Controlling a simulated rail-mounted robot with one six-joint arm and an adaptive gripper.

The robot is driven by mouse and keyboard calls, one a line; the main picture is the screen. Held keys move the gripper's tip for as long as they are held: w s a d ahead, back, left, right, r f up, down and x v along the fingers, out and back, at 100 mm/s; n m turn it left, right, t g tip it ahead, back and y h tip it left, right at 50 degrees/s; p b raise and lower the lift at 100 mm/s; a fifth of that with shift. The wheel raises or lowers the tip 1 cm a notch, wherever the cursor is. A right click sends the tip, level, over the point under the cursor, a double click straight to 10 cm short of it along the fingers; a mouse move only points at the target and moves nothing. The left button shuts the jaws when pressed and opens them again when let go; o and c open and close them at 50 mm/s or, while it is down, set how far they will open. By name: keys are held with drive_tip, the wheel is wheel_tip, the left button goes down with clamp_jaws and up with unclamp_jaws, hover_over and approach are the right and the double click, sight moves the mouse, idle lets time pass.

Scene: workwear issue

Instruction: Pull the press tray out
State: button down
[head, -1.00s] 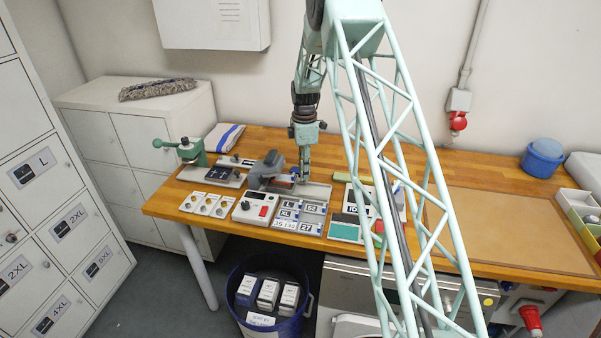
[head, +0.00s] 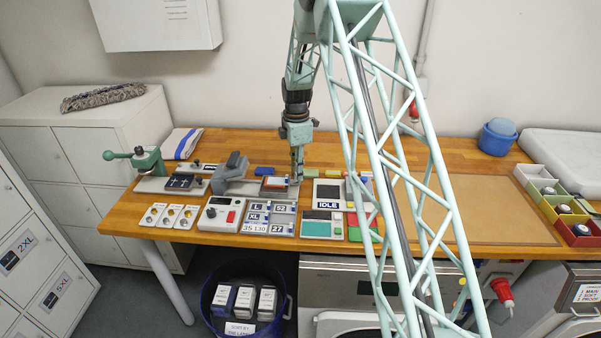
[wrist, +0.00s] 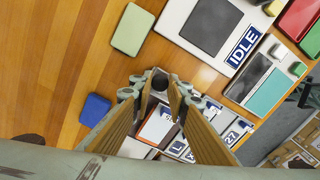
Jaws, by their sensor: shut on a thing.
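The press (head: 230,180) is a grey unit with a raised handle, standing on the bench left of my gripper. Its tray (head: 273,187) sticks out to the right of the press and carries an orange-brown and white piece. In the wrist view this piece (wrist: 157,126) shows between my fingers. My gripper (head: 296,181) points down at the tray's right end. In the wrist view my gripper (wrist: 158,86) is shut on a dark round knob (wrist: 159,79), apparently the tray's. The fingers hide part of the tray.
A size-label rack (head: 268,222) lies in front of the tray. A panel reading IDLE (head: 328,194) stands close on the right. A green block (wrist: 133,30) and a blue block (wrist: 95,109) lie on the bare wood behind. A bin of boxes (head: 246,305) is below.

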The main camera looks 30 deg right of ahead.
drive_tip(key=shift+w, duration=0.1)
drive_tip(key=c, duration=2.5)
unclamp_jaws()
drive_tip(key=shift+r, duration=0.2)
wheel_tip(320, 180, up, 12)
drive_tip(key=shift+f, duration=0.15)
drive_tip(key=shift+a, duration=0.1)
